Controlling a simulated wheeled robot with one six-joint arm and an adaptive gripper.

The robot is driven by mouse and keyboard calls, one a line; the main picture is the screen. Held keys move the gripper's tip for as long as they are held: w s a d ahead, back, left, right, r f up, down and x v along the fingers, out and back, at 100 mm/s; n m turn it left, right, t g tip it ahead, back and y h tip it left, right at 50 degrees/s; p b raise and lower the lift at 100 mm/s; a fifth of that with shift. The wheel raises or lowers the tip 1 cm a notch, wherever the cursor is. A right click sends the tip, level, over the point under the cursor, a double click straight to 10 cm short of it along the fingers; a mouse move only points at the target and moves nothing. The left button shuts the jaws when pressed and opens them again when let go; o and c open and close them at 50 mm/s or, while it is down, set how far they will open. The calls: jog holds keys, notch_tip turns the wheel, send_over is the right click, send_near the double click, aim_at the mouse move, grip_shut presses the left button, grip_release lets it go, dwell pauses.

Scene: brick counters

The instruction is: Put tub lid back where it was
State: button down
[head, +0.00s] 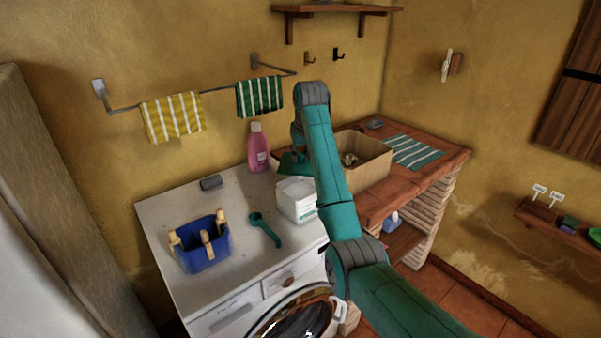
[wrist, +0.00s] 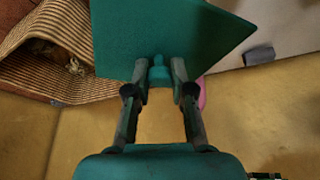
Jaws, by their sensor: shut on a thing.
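The tub lid (wrist: 175,35) is a flat teal square with a small knob, filling the top of the wrist view. My gripper (wrist: 160,75) is shut on the knob, one finger on each side. The lid also shows in the head view (head: 291,163), partly hidden behind my arm, above and behind the white tub. The white tub (head: 294,203) stands on the washing machine top, right of the teal scoop, its right side against my arm in the picture. My gripper's fingers are not clear in the head view.
The washing machine top (head: 185,205) also holds a blue peg basket (head: 205,252), a teal scoop (head: 264,231), a grey block (head: 211,183) and a pink bottle (head: 258,150).

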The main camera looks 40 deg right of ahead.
aim_at(301, 166)
jog(key=shift+f, duration=2.85)
jog(key=shift+a+f, duration=0.1)
jog(key=shift+f, duration=0.5)
jog(key=c, duration=1)
grip_release()
jog(key=shift+r, duration=0.1)
